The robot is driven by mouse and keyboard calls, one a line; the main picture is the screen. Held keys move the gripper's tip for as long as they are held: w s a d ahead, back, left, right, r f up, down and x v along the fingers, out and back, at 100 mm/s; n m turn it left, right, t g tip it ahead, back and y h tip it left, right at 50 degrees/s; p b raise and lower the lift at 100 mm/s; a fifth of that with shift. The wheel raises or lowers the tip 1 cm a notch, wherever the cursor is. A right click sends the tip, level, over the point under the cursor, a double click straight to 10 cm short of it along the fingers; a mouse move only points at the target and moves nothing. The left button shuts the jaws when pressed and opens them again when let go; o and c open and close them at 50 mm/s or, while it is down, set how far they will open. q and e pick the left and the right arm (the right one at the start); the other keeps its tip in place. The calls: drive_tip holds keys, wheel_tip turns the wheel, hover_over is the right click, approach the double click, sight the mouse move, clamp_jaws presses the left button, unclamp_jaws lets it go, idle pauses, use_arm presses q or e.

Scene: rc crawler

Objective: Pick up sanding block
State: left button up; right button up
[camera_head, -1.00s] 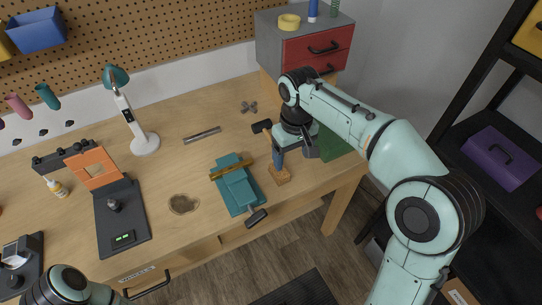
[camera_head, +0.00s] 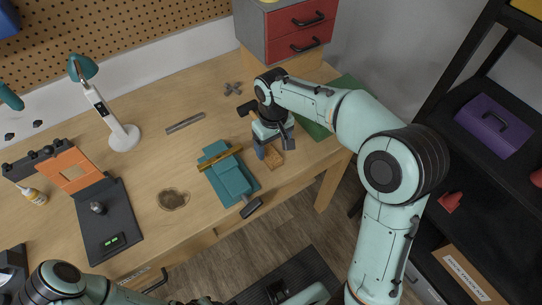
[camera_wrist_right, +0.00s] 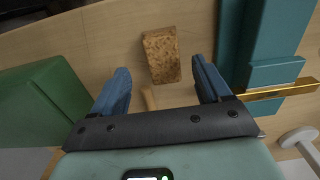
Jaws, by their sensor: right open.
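The sanding block, a brown, cork-like speckled block, lies on the wooden workbench near its front edge. It shows in the head view (camera_head: 276,160) and, upright in the picture, in the right wrist view (camera_wrist_right: 161,56). My right gripper (camera_head: 274,147) is open and empty, just above the block in the head view. In the right wrist view its two blue fingers (camera_wrist_right: 161,74) stand apart, with the block between and slightly beyond their tips. I see no contact. My left arm shows at the lower left of the head view, but its gripper is not visible.
A teal vise (camera_head: 228,178) with a brass-coloured bar lies just left of the block. A green object (camera_wrist_right: 43,108) is on the other side. A drawer cabinet (camera_head: 292,32) stands behind. A lamp (camera_head: 123,136) and metal file (camera_head: 185,122) are farther left.

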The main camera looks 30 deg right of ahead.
sight(271, 153)
drive_tip(key=f, duration=0.4)
drive_tip(key=shift+w+a+f, duration=0.1)
drive_tip(key=shift+a+f, duration=0.15)
drive_tip(key=c, duration=1.1)
use_arm(q)
drive_tip(key=shift+f, duration=0.15)
use_arm(e)
drive_tip(key=shift+r, duration=0.15)
use_arm(q)
drive_tip(key=w+r+p, duration=0.1)
drive_tip(key=r+p, duration=0.1)
drive_tip(key=r, duration=0.1)
drive_tip(key=w+r+p, duration=0.1)
drive_tip(key=shift+w+r, duration=0.15)
drive_tip(key=shift+w, duration=0.2)
use_arm(e)
wheel_tip(271, 153, up, 20)
drive_tip(key=shift+f, duration=0.1)
